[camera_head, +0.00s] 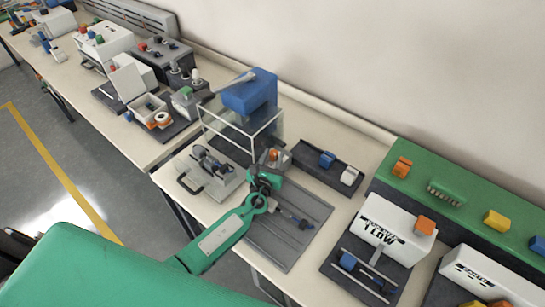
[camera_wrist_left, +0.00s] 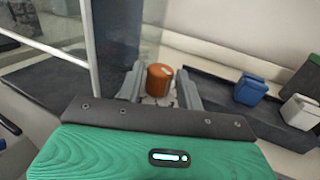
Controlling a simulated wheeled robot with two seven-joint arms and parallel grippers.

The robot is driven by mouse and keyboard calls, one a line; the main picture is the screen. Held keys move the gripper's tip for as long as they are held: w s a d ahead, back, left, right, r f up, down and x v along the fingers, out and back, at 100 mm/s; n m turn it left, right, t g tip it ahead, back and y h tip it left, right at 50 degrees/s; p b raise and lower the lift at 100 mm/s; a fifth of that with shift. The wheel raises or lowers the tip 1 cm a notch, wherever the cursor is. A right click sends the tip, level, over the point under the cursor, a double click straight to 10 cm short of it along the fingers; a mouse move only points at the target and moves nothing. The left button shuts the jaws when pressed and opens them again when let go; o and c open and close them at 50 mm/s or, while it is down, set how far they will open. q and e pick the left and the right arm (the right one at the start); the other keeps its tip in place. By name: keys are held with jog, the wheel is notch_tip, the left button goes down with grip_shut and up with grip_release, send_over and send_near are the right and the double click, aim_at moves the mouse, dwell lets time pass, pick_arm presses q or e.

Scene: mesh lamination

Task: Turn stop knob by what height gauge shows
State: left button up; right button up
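An orange stop knob (camera_head: 273,155) sits on a small grey base beside the clear-walled press with the blue head (camera_head: 250,92). In the left wrist view the knob (camera_wrist_left: 159,79) stands between the two grey fingers of my left gripper (camera_wrist_left: 160,84). The fingers look open, with narrow gaps beside the knob; contact is not clear. In the head view my left gripper (camera_head: 270,163) is at the knob, its fingers small and partly hidden. I cannot pick out the height gauge or its reading for sure. My right gripper is not in view.
A grey ribbed tray (camera_head: 262,240) holds a dark slender tool (camera_head: 295,218). A dark tray (camera_head: 345,162) with blue and white blocks lies right of the knob. A clear box with a black handle (camera_head: 190,184) is at left. White labelled machines (camera_head: 385,228) stand at right.

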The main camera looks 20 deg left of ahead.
pick_arm(q)
jog(key=c, duration=0.7)
jog(key=shift+y, duration=0.3)
jog(key=shift+d+n+y, duration=0.2)
jog(key=shift+n+y, duration=0.9)
jog(key=shift+y, duration=0.1)
jog(key=shift+w+d+f+n+g+y, duration=0.1)
jog(key=shift+n+g+y, duration=0.5)
jog(key=shift+y, duration=0.6)
jog(key=n+g+y+b, duration=0.1)
jog(key=y, duration=0.1)
jog(key=n+g+y+b, duration=0.1)
jog(key=n+y+b, duration=0.1)
jog(key=shift+w+d+y, duration=0.1)
jog(key=shift+d+y, duration=0.05)
jog(key=shift+y, duration=0.15)
jog(key=shift+n+g+y+b, duration=0.35)
jog(key=shift+n+g+y, duration=0.25)
jog(key=shift+n+y, duration=0.15)
